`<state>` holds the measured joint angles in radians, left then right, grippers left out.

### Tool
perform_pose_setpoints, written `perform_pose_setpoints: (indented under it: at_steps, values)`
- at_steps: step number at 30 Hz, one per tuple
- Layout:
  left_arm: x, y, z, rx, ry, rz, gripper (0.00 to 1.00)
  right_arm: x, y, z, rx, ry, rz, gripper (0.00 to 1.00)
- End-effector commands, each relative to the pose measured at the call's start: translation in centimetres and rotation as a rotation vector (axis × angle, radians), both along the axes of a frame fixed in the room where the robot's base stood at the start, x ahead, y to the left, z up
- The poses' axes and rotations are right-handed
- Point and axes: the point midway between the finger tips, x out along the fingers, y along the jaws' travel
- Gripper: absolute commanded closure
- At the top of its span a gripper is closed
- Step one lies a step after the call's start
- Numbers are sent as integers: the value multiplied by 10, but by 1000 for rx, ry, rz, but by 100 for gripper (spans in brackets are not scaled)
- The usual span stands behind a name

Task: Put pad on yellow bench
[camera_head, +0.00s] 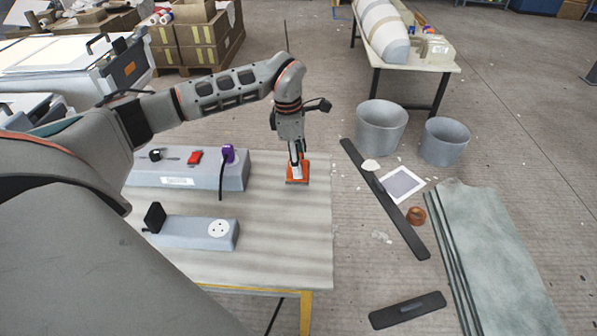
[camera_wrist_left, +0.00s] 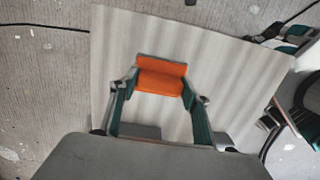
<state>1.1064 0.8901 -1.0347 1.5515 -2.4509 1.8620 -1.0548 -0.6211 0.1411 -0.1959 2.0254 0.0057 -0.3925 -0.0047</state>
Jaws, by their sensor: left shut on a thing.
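The pad (camera_head: 298,181) is a small orange block at the far right part of the yellow bench (camera_head: 285,235), which has a pale striped top and a yellow frame. My left gripper (camera_head: 297,168) points down and is shut on the pad. In the left wrist view the orange pad (camera_wrist_left: 160,66) sits between the two green-sided fingers of my left gripper (camera_wrist_left: 160,84), over the bench top (camera_wrist_left: 230,70). I cannot tell whether the pad touches the bench top or is just above it.
On the bench, a grey power strip (camera_head: 150,172) with a red switch and purple plug lies left of the pad; a smaller socket box (camera_head: 190,233) lies nearer. The bench's near right top is clear. Grey buckets (camera_head: 380,128) and black bars (camera_head: 385,200) are on the floor at right.

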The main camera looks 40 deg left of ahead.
Motion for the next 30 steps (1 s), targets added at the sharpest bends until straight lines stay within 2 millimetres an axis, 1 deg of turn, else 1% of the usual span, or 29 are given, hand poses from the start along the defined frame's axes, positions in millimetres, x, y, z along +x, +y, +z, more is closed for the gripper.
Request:
perform_pose_setpoints:
  at_steps: [2,9,21,22,23,24,30]
  values:
    - [-1,0,-7,0,2,0,74,0,0,0,0,-1,0,53]
    - [-1,-1,-41,-1,4,-1,74,-5,0,-8,-4,10,3,53]
    - [-1,0,-45,0,1,-1,74,-5,0,-8,-5,11,3,53]
    - [-1,0,-44,0,1,-1,46,-5,0,-8,-5,11,3,53]
    - [-1,0,-44,0,1,-1,38,-5,0,-8,-5,11,3,53]
    - [-1,0,-44,0,1,-1,37,-5,0,-8,-5,11,3,53]
    - [-1,0,-44,0,1,-1,37,-5,0,-8,-5,11,3,53]
